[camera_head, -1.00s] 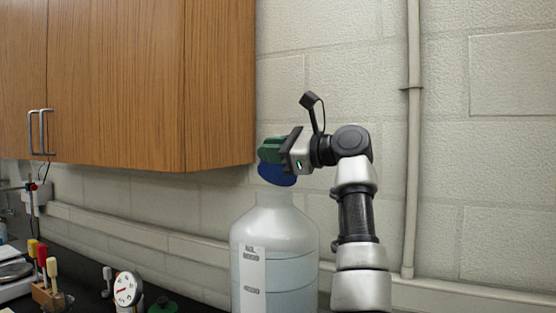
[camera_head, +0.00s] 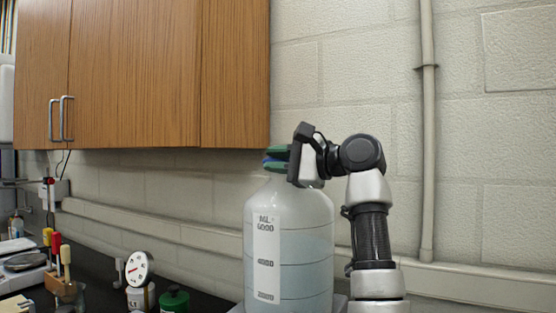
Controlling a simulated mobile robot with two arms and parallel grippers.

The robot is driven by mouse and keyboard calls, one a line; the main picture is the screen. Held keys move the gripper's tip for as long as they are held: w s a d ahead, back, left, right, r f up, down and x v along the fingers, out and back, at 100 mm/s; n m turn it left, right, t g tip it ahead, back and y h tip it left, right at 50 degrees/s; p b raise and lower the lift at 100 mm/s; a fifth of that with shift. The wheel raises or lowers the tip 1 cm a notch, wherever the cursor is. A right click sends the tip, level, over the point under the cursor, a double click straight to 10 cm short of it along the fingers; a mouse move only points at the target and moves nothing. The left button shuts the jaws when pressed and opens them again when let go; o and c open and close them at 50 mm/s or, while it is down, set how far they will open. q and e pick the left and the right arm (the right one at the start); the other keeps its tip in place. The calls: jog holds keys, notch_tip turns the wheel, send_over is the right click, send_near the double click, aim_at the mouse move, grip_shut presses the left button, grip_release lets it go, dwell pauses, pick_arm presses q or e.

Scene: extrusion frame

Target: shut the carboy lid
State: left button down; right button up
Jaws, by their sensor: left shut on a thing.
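The carboy (camera_head: 318,222) is a large translucent bottle with a white scale strip, standing upright below my gripper. My right gripper is not in view.
A wooden wall cabinet (camera_head: 150,75) hangs at the upper left, close to the gripper. A white-faced dial (camera_head: 139,268), a green-capped bottle (camera_head: 174,298) and a wooden block with coloured handles (camera_head: 64,288) stand left of the carboy. A pipe (camera_head: 429,130) runs down the wall at right.

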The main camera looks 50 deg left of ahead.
pick_arm(q)
jog(key=shift+f, duration=0.45)
jog(key=c, duration=1.2)
grip_release()
jog(key=shift+s, duration=0.1)
jog(key=shift+o, duration=0.2)
jog(key=shift+r, duration=0.1)
jog(key=shift+w, duration=0.2)
jog(key=shift+w+d, duration=0.1)
jog(key=shift+d, duration=0.2)
jog(key=b+v, duration=0.1)
jog(key=v, duration=0.9)
jog(key=shift+b, duration=0.3)
